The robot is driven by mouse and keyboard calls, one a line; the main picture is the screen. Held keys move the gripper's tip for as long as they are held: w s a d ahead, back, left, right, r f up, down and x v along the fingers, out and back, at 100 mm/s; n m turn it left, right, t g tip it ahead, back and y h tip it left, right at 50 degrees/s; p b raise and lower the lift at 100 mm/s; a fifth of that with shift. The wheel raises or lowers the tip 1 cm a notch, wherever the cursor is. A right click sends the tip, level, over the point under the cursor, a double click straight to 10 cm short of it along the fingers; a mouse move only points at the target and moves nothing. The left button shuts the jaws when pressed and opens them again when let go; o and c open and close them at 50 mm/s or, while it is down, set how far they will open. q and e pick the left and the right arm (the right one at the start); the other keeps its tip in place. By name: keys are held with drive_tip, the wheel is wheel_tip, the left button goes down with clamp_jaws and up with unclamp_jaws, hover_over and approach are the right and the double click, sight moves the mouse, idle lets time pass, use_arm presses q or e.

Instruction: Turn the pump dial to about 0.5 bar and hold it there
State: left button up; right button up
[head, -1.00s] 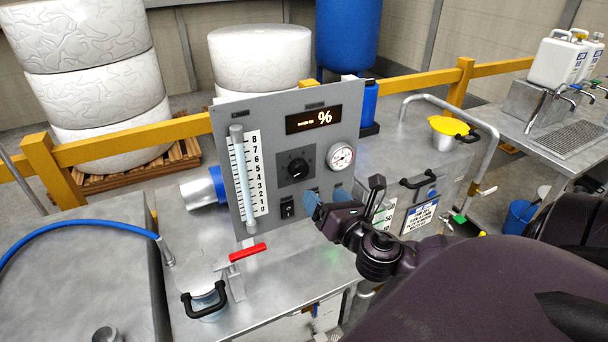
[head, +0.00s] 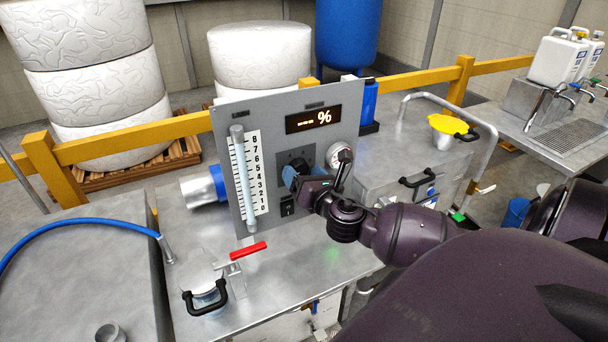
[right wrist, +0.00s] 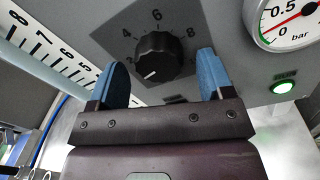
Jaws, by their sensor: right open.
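The pump dial is a black knob (right wrist: 158,57) on the grey panel, with 4, 6 and 8 visible around it. Its white mark points to the lower left. My right gripper (right wrist: 162,62) is open, its blue fingers to either side of the knob, with gaps showing between them and it. In the head view this gripper (head: 298,174) is in front of the dial and hides most of it. The round pressure gauge (right wrist: 290,18) is cut off at the upper right; its red needle points to the lower left, near 0. My left gripper is not in view.
The panel (head: 268,118) carries a lit display (head: 313,119) and a numbered sight tube (head: 243,180). A green RUN light (right wrist: 282,87) glows below the gauge. A red-handled lever (head: 247,250) stands on the steel table in front of the panel.

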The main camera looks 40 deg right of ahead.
drive_tip(key=c, duration=0.9)
drive_tip(key=m, duration=0.3)
drive_tip(key=shift+m, duration=0.4)
drive_tip(key=m, duration=0.3)
drive_tip(key=shift+m, duration=0.4)
drive_tip(key=m, duration=0.4)
drive_tip(key=shift+a+m+h, duration=0.1)
drive_tip(key=shift+m+h, duration=0.2)
drive_tip(key=shift+h, duration=0.1)
drive_tip(key=shift+m+p, duration=0.45)
drive_tip(key=shift+m, duration=1.45)
